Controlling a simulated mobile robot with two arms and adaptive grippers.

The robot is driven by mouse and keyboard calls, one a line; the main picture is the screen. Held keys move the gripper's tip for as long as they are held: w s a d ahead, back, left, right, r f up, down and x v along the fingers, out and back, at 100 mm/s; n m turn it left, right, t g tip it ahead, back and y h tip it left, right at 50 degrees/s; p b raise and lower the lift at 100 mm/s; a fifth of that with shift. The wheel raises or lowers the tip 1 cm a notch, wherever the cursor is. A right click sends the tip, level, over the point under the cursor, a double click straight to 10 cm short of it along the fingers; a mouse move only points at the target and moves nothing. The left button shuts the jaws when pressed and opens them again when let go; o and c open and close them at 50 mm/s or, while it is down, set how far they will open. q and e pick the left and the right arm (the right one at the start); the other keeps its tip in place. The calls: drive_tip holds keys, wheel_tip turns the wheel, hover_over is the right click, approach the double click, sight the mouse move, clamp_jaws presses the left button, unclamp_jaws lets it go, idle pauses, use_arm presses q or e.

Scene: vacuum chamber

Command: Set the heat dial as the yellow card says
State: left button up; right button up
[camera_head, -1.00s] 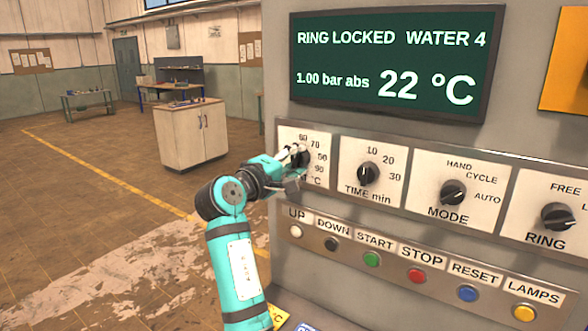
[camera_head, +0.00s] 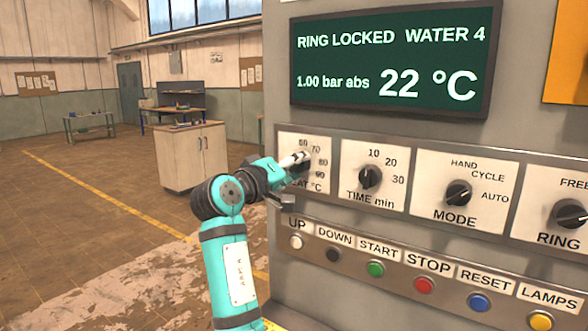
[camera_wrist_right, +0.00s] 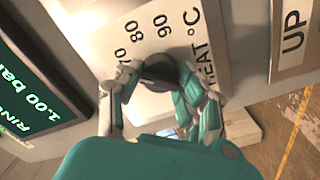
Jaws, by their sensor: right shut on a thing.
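The heat dial is a dark round knob (camera_wrist_right: 160,70) on a white plate (camera_head: 322,145) marked 60, 70, 80, 90 and °C, at the left end of the control panel. My right gripper (camera_head: 300,163) is shut on this knob; in the right wrist view its fingers (camera_wrist_right: 156,82) sit on either side of it. Fingers cover much of the knob in the head view, so I cannot tell its setting. A yellow sliver (camera_head: 272,326), perhaps the yellow card, shows at the bottom edge; no text on it is readable. My left gripper is not in view.
To the right are the TIME (camera_head: 370,177), MODE (camera_head: 458,194) and RING (camera_head: 567,213) knobs. Below runs a row of coloured buttons (camera_head: 376,269). The green display (camera_head: 395,60) above reads 22 °C, 1.00 bar abs, RING LOCKED, WATER 4. Open floor lies left.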

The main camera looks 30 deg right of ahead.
drive_tip(key=o, duration=1.1)
drive_tip(key=shift+d, duration=0.1)
drive_tip(key=shift+o, duration=0.2)
